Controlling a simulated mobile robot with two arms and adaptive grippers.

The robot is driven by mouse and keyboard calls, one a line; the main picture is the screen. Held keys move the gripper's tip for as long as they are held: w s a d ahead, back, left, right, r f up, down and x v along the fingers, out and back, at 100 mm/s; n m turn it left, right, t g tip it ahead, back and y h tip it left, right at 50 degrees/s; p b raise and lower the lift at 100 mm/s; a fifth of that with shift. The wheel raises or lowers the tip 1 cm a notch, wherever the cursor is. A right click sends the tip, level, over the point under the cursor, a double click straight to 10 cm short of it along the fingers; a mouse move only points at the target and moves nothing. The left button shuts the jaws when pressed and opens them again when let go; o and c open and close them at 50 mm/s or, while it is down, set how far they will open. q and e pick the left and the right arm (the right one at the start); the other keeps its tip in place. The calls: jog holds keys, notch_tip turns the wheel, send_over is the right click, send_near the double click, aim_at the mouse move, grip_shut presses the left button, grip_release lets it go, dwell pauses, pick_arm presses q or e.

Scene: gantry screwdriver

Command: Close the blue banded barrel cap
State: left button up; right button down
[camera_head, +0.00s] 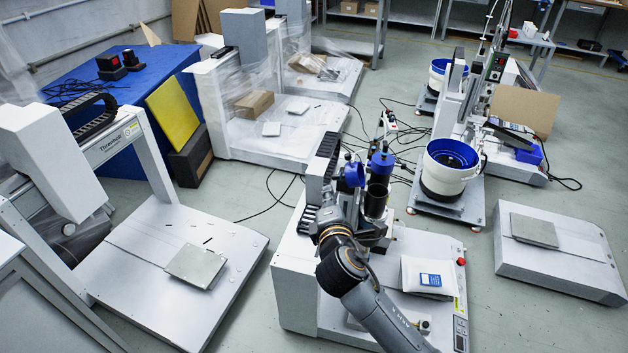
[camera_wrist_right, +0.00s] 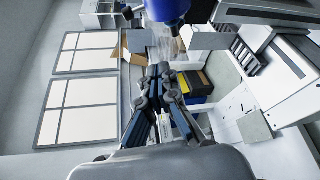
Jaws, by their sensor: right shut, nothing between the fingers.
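A dark upright barrel (camera_head: 377,197) stands on the front middle gantry machine. A blue collar (camera_head: 381,163) shows at its top. A blue rounded piece, which looks like the cap (camera_head: 354,174), sits just left of the barrel's top, apparently off to its side. My right gripper (camera_head: 352,200) is just below this blue piece, partly hidden by my own wrist. In the right wrist view its fingers (camera_wrist_right: 165,72) are together and empty. A blue rounded part (camera_wrist_right: 167,10) shows just beyond the fingertips, cut by the top edge. My left gripper is in neither view.
A white packet with a blue label (camera_head: 428,276) lies on the machine's bed, right of my arm. A white feeder bowl with blue lining (camera_head: 449,165) stands behind to the right. The machine's dark cable chain (camera_head: 322,170) rises close left of the blue piece.

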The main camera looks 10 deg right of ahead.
aim_at(348, 171)
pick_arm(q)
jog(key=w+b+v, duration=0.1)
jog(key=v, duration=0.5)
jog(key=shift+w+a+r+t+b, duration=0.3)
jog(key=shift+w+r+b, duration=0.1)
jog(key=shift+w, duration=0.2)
pick_arm(e)
jog(key=w+d+r, duration=0.2)
jog(key=w+d, duration=0.2)
jog(key=w, duration=0.4)
jog(key=shift+d+r+t, duration=0.15)
jog(key=shift+d+t, duration=0.15)
jog(key=shift+d, duration=0.05)
jog(key=shift+s+d+r, duration=0.1)
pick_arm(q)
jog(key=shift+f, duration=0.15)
